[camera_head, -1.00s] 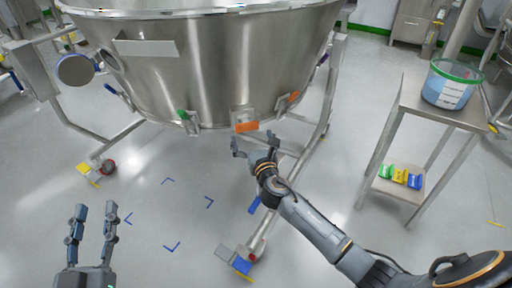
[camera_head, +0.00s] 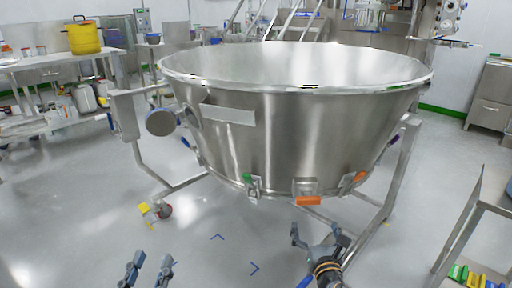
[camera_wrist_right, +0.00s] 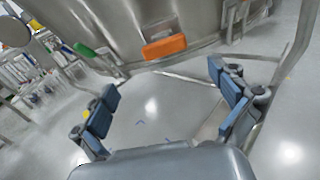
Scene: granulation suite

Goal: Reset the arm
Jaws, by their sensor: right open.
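My right gripper (camera_head: 318,240) is in front of the lower rim of a large steel bowl (camera_head: 290,130), below an orange latch (camera_head: 307,201). In the right wrist view its fingers (camera_wrist_right: 165,105) are spread wide with nothing between them, and the orange latch (camera_wrist_right: 165,47) shows beyond them. My left gripper (camera_head: 148,268) is at the bottom edge of the head view, over bare floor. Its two fingers stand apart, with nothing seen between them. The rest of both arms is mostly out of the head view.
The bowl stands on a tubular steel frame (camera_head: 405,160) with a wheel (camera_head: 164,211) at the left. A green latch (camera_head: 247,178) and another orange latch (camera_head: 360,176) sit along its rim. A steel cart (camera_head: 470,215) is at the right. Floor at the left front is clear.

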